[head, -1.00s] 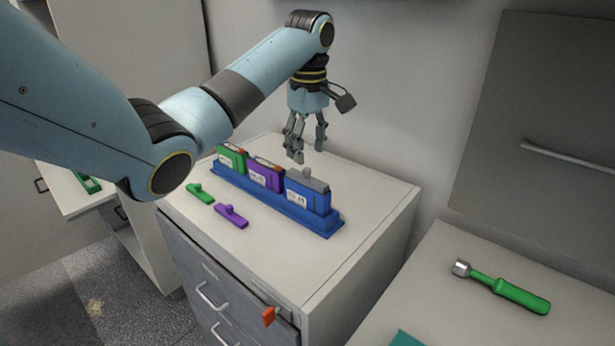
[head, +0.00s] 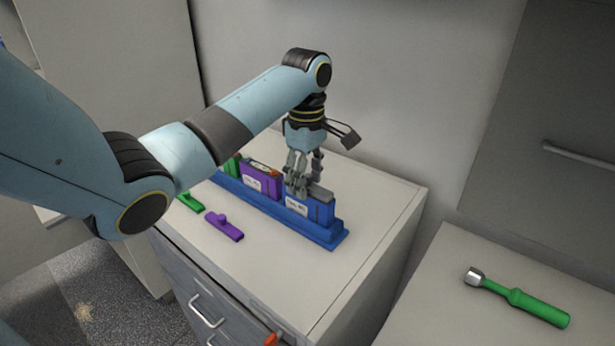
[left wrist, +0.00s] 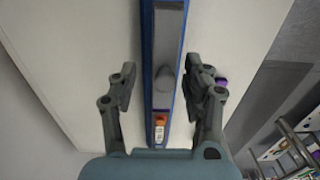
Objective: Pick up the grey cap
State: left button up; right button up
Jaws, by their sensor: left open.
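The grey cap (head: 319,192) sits on top of the blue battery (head: 321,213) at the right end of the blue rack (head: 290,222). My left gripper (head: 300,188) is low over the cap and hides part of it in the head view. In the left wrist view the cap (left wrist: 168,50) is a long grey strip with a knob in its middle. The left gripper's fingers (left wrist: 161,73) are open, one on each side of the knob, with gaps between. My right gripper is not in view.
A purple battery (head: 261,182) and a partly hidden green battery (head: 231,166) stand in the rack. A purple cap (head: 224,226) and a green cap (head: 189,201) lie in front. A green-handled tool (head: 525,299) lies on the right counter. The cabinet top right of the rack is clear.

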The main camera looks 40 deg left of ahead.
pick_arm(q)
jog(key=shift+s+d+r, duration=0.1)
jog(key=shift+d+r, duration=0.1)
jog(key=shift+d, duration=0.15)
jog(key=shift+s+d+r, duration=0.1)
jog(key=shift+s+d, duration=0.05)
jog(key=shift+d, duration=0.05)
jog(key=shift+c, duration=0.8)
jog(key=shift+a, duration=0.25)
jog(key=c, duration=0.7)
jog(key=shift+c, duration=0.4)
